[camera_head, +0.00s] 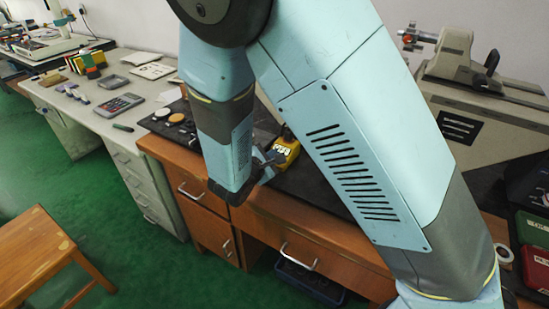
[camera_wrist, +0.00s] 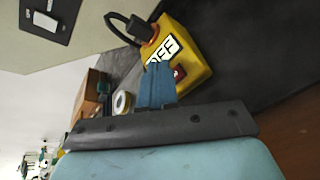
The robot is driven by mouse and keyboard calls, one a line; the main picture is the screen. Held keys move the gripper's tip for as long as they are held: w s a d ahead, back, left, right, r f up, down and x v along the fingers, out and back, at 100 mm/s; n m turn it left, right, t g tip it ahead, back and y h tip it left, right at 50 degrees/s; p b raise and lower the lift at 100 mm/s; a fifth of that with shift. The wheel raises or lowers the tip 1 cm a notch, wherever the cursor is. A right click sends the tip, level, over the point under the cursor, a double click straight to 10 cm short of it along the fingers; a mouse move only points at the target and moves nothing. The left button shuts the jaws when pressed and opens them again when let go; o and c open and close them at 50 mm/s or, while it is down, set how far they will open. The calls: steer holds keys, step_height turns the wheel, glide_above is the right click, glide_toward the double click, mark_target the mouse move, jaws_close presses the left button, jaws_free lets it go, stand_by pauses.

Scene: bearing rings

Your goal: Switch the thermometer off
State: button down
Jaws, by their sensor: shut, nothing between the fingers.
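The thermometer appears to be the yellow box (camera_head: 288,146) on the dark mat of the wooden desk, partly hidden by my gripper. In the wrist view the yellow box (camera_wrist: 197,66) has a white panel whose dark letters seem to read "OFF", a small dark red part (camera_wrist: 179,73) beside it, and a black lead at its far end. My gripper (camera_head: 275,158) is shut and empty, close to the box. In the wrist view its blue fingers (camera_wrist: 157,68) overlap the panel's edge. I cannot tell whether they touch the box.
A calculator (camera_head: 119,105) lies on the pale desk to the left. Several small round pieces lie on the mat's left part. A grey machine (camera_head: 470,75) stands at the right. A tape roll (camera_wrist: 122,102) and a wooden box (camera_wrist: 90,92) are beyond my fingers.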

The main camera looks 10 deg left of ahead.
steer(key=shift+s+r, duration=0.1)
steer(key=shift+r, duration=0.15)
steer(key=shift+s+a+r, duration=0.2)
steer(key=shift+s+r, duration=0.2)
steer(key=shift+r, duration=0.45)
steer(key=shift+s+a+r, duration=0.15)
steer(key=shift+s+r, duration=0.25)
steer(key=shift+r, duration=0.45)
steer(key=shift+s+a+r, duration=0.2)
steer(key=shift+s+r, duration=0.2)
steer(key=shift+r, duration=0.45)
